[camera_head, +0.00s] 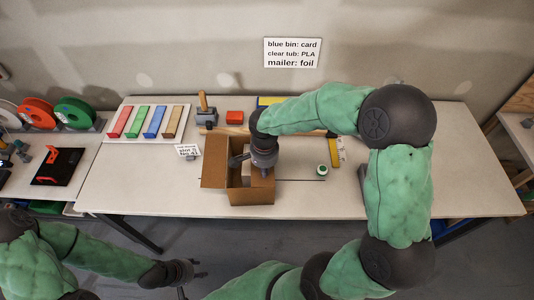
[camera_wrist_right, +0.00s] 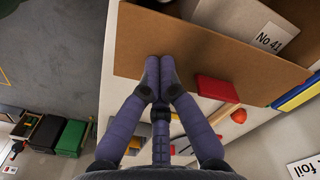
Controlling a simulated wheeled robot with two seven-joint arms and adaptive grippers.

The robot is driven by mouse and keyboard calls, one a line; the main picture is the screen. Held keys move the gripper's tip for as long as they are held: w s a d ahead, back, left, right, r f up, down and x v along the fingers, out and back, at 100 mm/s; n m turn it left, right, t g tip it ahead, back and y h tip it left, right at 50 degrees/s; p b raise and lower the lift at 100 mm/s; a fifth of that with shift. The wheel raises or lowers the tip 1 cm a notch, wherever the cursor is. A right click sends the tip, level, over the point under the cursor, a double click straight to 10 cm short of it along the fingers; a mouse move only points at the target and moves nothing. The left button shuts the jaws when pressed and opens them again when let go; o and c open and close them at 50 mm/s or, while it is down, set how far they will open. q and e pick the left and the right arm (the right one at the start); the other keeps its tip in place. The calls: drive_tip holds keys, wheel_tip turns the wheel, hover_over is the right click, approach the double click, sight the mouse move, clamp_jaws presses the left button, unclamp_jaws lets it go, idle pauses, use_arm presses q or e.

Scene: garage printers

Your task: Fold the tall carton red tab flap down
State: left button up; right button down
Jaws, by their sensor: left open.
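The brown cardboard carton (camera_head: 251,197) stands open on the workbench, with a broad flap (camera_head: 213,160) standing out at its left. My left gripper (camera_head: 196,269) is open and empty, low in front of the bench, apart from the carton.
Colored bars (camera_head: 153,121) lie on a tray. The bench's front left is clear.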

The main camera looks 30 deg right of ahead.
drive_tip(key=shift+r+p, duration=1.6)
drive_tip(key=shift+r, duration=0.85)
use_arm(q)
wheel_tip(320, 180, up, 3)
drive_tip(key=shift+r, duration=0.1)
